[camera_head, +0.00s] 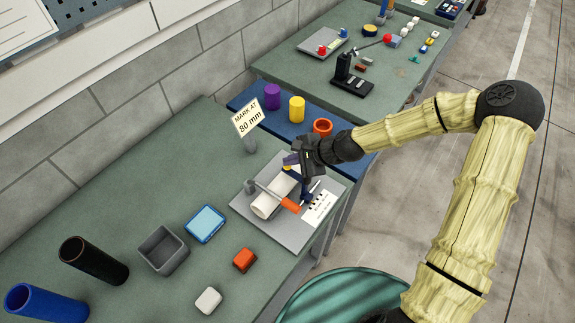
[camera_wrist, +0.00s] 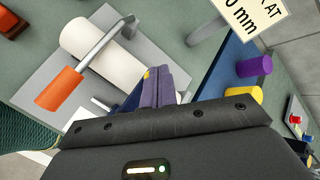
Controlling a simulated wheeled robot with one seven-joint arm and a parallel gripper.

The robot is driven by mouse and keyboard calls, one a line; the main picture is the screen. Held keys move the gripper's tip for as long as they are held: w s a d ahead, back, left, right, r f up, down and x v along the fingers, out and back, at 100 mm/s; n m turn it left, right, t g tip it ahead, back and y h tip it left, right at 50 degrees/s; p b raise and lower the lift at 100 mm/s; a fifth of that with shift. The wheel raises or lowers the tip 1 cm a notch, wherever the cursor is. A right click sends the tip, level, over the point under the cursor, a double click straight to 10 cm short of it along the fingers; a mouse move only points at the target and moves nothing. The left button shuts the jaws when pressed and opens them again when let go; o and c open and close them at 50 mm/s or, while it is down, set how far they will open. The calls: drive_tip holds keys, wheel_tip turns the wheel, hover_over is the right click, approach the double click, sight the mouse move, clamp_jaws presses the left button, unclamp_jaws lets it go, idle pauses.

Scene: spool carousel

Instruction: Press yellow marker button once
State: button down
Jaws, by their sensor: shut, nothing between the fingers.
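A small patch of yellow, apparently the marker button (camera_wrist: 147,74), shows at the tips of my gripper (camera_wrist: 158,76) in the wrist view, mostly hidden by the fingers. In the head view a yellow bit (camera_head: 287,167) shows just below my gripper (camera_head: 291,159). My gripper is shut and empty, with its purple fingers over the grey fixture plate (camera_head: 285,239). I cannot tell whether the fingertips touch the button. A white roll (camera_head: 268,201) lies on the plate beside the fingers, with an orange-handled lever (camera_head: 290,205) across it. A dark blue post (camera_head: 307,188) stands nearby.
A sign reading "MARK AT 80 mm" (camera_head: 249,118) stands behind the plate. A grey bin (camera_head: 163,251), blue-screened device (camera_head: 205,223) and tubes stand at left.

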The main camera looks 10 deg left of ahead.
drive_tip(key=shift+s+d+f+b, duration=0.2)
drive_tip(key=shift+f+b, duration=0.1)
drive_tip(key=shift+f, duration=0.15)
drive_tip(key=shift+s+d+f+b, duration=0.1)
drive_tip(key=shift+s+f+b, duration=0.15)
drive_tip(key=shift+f, duration=0.15)
idle(1.0)
drive_tip(key=shift+w+a+r+p, duration=0.25)
drive_tip(key=shift+w+r+p, duration=0.3)
drive_tip(key=shift+r+p, duration=0.2)
drive_tip(key=shift+w+a+r, duration=0.1)
drive_tip(key=shift+a+r, duration=0.1)
drive_tip(key=shift+r, duration=0.1)
drive_tip(key=shift+w+a+r+p, duration=0.1)
drive_tip(key=shift+a+r+p, duration=0.05)
drive_tip(key=shift+r+p, duration=1.9)
drive_tip(key=shift+r, duration=0.4)
